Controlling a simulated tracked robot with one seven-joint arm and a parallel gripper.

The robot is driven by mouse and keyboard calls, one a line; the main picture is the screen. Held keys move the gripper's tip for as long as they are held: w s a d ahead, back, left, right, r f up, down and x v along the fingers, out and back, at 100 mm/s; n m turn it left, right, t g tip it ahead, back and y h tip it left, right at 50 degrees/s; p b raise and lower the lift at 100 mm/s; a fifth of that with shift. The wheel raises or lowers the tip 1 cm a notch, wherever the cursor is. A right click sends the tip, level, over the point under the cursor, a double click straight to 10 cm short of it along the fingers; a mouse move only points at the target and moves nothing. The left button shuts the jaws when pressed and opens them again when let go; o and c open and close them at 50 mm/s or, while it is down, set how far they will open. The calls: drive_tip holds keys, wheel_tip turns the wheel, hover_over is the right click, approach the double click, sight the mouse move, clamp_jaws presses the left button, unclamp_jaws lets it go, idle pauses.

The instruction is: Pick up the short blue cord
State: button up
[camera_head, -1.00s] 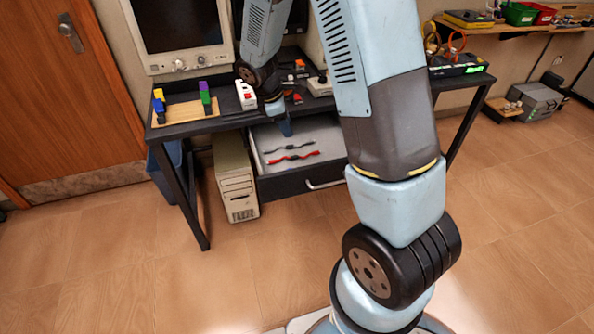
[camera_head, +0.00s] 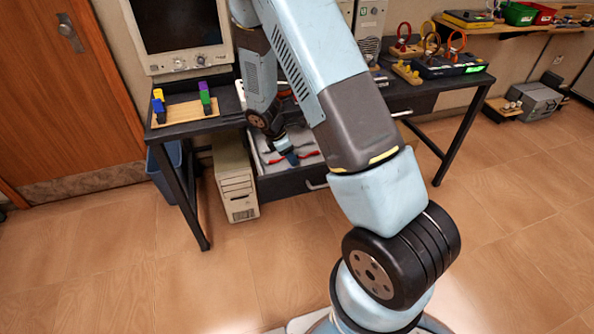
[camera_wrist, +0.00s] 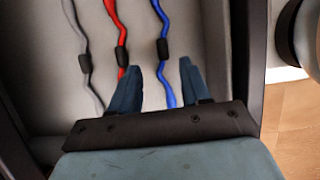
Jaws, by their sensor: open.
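In the wrist view a blue cord (camera_wrist: 162,60) with a dark sleeve lies in the open drawer. Beside it on the left lie a red cord (camera_wrist: 122,38) and a grey cord (camera_wrist: 82,40), each with a dark sleeve. My gripper (camera_wrist: 160,78) is open. Its two fingers stand apart, and the lower part of the blue cord shows in the gap between them. I cannot tell how high the fingers are above the cord. In the head view my gripper (camera_head: 289,156) is over the drawer, and my arm hides much of it.
The open drawer (camera_head: 285,187) has raised side walls and sits under the dark desk (camera_head: 190,126). A computer tower (camera_head: 235,178) stands left of it. A monitor (camera_head: 180,36) and a wooden board with coloured blocks (camera_head: 185,108) are on the desk. The floor in front is clear.

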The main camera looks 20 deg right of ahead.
drive_tip(key=shift+s+x, duration=0.2)
drive_tip(key=shift+x, duration=2.65)
clamp_jaws()
